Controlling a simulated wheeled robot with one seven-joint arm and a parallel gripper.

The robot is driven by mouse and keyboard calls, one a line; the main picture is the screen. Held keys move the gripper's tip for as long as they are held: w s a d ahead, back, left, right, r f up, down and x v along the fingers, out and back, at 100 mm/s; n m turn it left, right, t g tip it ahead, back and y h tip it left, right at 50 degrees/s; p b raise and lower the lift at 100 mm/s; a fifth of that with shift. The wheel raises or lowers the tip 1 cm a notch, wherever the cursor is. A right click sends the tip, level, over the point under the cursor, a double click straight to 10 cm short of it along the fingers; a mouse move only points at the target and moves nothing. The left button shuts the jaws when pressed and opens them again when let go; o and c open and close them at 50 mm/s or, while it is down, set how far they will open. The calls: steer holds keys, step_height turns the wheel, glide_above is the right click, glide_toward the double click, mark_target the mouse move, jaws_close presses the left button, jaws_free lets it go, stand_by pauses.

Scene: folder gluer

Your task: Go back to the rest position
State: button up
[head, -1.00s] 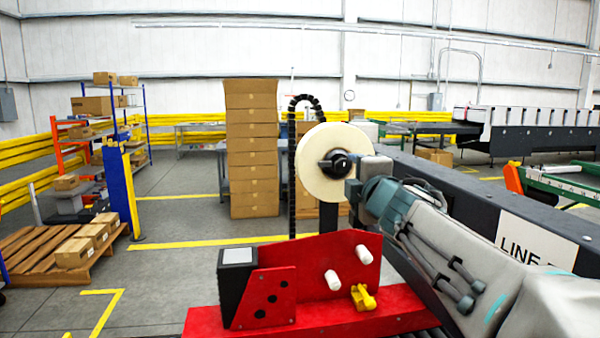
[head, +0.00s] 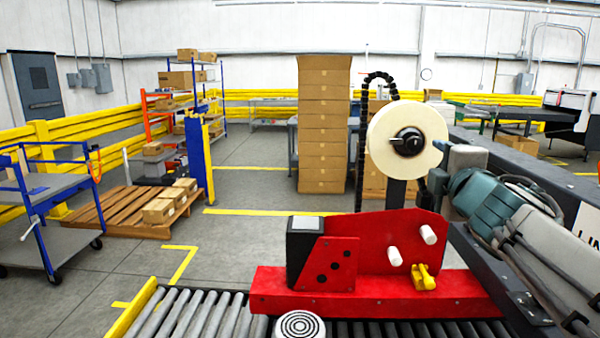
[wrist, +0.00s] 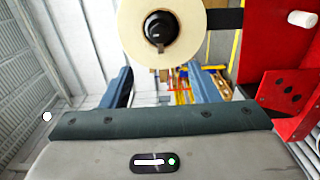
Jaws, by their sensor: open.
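My gripper (wrist: 164,88) shows in the wrist view with its two blue-grey fingers spread wide and nothing between them. In the head view my arm reaches in from the right edge, and its grey and teal end is just right of a cream tape roll (head: 408,140) on a black hub. The fingers are hard to make out there. The roll also shows at the top of the wrist view (wrist: 160,35), beyond the gripper body. I cannot tell the exact gap between gripper and roll.
A red machine unit (head: 375,255) with white pegs and a yellow knob stands below the roll, over a roller conveyor (head: 195,315). A dark machine rail runs along the right. Stacked cartons (head: 323,125), a pallet (head: 125,212) and a blue cart (head: 50,215) stand behind. Floor between is open.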

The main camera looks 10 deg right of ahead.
steer(key=s+a+f+m+g, duration=0.2)
steer(key=a+f+m+g, duration=0.3)
steer(key=f, duration=0.5)
steer(key=s+a+f+m+g, duration=0.1)
steer(key=a+f+m+g, duration=0.25)
steer(key=f+m, duration=0.45)
steer(key=s+a+f+m+g+y, duration=0.2)
steer(key=s+a+f+g+y, duration=0.2)
steer(key=s+a+f, duration=0.7)
step_height(320, 180, down, 2)
steer(key=shift+s+a+f+g, duration=0.15)
steer(key=shift+a+f+g, duration=0.1)
steer(key=shift+g, duration=0.8)
